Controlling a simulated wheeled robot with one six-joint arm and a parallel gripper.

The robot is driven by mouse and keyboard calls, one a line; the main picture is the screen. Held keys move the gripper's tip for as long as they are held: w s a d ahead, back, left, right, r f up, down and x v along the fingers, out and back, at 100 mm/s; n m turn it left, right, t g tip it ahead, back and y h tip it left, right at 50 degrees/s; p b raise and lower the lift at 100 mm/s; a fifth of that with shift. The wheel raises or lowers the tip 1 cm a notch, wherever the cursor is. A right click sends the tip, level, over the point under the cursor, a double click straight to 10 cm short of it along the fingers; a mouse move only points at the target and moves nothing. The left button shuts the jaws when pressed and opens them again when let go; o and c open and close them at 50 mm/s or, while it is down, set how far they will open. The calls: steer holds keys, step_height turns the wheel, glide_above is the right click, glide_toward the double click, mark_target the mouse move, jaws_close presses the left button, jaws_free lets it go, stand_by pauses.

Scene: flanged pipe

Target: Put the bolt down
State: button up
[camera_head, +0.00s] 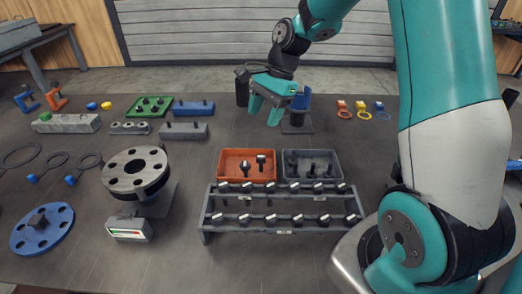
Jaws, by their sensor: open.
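My gripper (265,111) is open in the head view, fingers pointing down, with nothing visible between them. It is in the air behind the trays. The orange tray (225,164) holds two dark bolts, one at its left (244,168) and one at its right (261,162). The grey tray (336,166) to its right holds several dark bolts (310,168). A grey two-row rack (240,206) in front of the trays carries several bolts with pale heads (270,218). I cannot tell which bolt the task names.
A flanged pipe (136,172) stands left of the rack, with a small gauge box (130,229) before it. A blue flange disc (42,228) lies at far left. A green tray (150,106) and blue block (193,108) stand behind.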

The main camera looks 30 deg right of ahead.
steer(key=s+a+r+n, duration=0.6)
steer(key=s+a+n, duration=0.2)
steer(key=a, duration=0.2)
steer(key=s+a+r+n, duration=0.1)
steer(key=s+a+n, duration=0.3)
steer(key=s+n, duration=0.3)
steer(key=s+a+r+n, duration=0.1)
steer(key=s+a+n, duration=0.2)
steer(key=s+n, duration=0.4)
steer(key=shift+s+a+r, duration=0.35)
steer(key=shift+s+r, duration=0.05)
steer(key=shift+s, duration=0.55)
